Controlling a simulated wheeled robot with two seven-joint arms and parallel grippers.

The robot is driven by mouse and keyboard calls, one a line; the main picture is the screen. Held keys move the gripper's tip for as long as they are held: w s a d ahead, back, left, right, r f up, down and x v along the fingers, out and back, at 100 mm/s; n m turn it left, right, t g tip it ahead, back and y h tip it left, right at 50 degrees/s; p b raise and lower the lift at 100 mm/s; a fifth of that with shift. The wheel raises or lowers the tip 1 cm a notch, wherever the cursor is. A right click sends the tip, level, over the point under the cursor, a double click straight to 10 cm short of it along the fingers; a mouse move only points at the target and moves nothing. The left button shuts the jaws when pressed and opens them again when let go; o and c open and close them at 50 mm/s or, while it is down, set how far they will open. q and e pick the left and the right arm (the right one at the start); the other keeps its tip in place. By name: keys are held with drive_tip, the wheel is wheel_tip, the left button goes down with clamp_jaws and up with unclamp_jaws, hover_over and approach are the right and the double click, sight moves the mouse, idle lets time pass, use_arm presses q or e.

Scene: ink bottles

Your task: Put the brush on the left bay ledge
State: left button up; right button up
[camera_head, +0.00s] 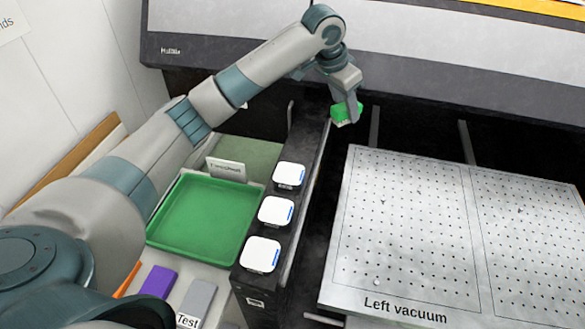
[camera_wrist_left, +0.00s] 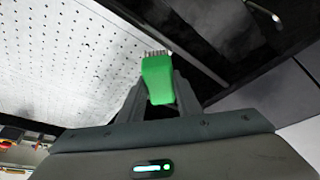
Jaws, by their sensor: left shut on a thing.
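A small brush with a green handle (camera_head: 346,111) and pale bristles hangs in my left gripper (camera_head: 347,88), which is shut on it. In the wrist view the green brush (camera_wrist_left: 158,79) sits between the two fingers of my left gripper (camera_wrist_left: 158,92), bristles pointing away from the palm. In the head view the brush is at the far end of the dark ledge (camera_head: 285,222) with white-topped bottles, over or beside its right edge. I cannot tell whether it touches anything. My right gripper is not in view.
Several white-topped ink bottles (camera_head: 275,211) stand in a row on the ledge. A green tray (camera_head: 203,218) lies to its left, with a small label card (camera_head: 226,169) behind. A perforated vacuum plate (camera_head: 405,230) lies to the right. A large grey machine cover (camera_head: 400,55) stands behind.

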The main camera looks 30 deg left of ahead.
use_arm(q)
drive_tip(key=shift+a, duration=0.1)
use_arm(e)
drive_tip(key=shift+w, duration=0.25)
